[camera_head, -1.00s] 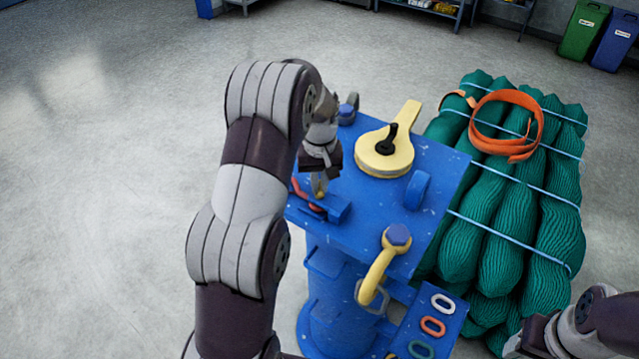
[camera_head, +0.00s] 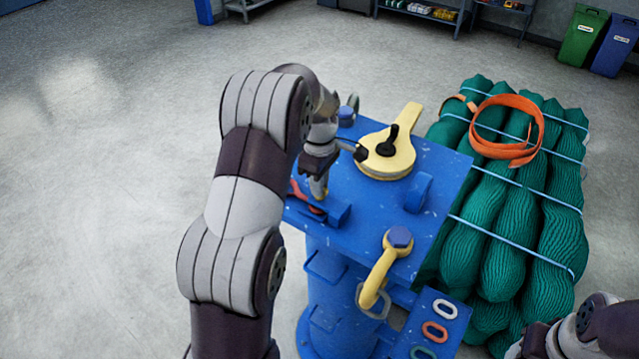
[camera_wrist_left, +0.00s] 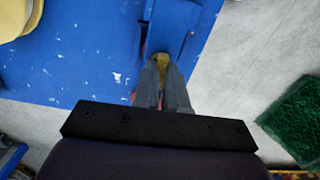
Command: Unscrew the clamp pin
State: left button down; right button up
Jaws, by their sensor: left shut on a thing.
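My left gripper (camera_head: 320,190) points down at the left edge of the blue bench top. In the left wrist view my left gripper (camera_wrist_left: 163,72) has its fingers close together on a small yellowish piece (camera_wrist_left: 161,60), which I take to be the clamp pin. The fingers hide most of it. A blue clamp block (camera_head: 338,213) stands right beside the fingertips, and it also shows in the left wrist view (camera_wrist_left: 172,28). A red part (camera_head: 301,192) lies by the clamp block, partly hidden by the gripper.
The blue bench top (camera_head: 370,215) carries a yellow round piece with a handle (camera_head: 392,160) and a yellow shackle (camera_head: 376,275). Green net rolls (camera_head: 500,230) with an orange strap (camera_head: 520,100) lie to the right. Coloured links (camera_head: 435,331) lie at the front. Floor at left is clear.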

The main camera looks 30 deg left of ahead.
pick_arm(q)
jog(key=n, duration=0.5)
jog(key=shift+s+f+n+b, duration=0.1)
jog(key=shift+f+n+b, duration=0.05)
jog(key=shift+n+b, duration=0.15)
jog(key=n, duration=0.9)
jog(key=shift+f+b, duration=0.1)
jog(key=shift+b, duration=0.25)
jog(key=shift+s+n, duration=0.1)
jog(key=shift+n, duration=2.2)
jog(key=c, duration=1.2)
grip_release()
jog(key=shift+c, duration=0.2)
jog(key=shift+o, duration=0.3)
jog(key=shift+d, duration=0.15)
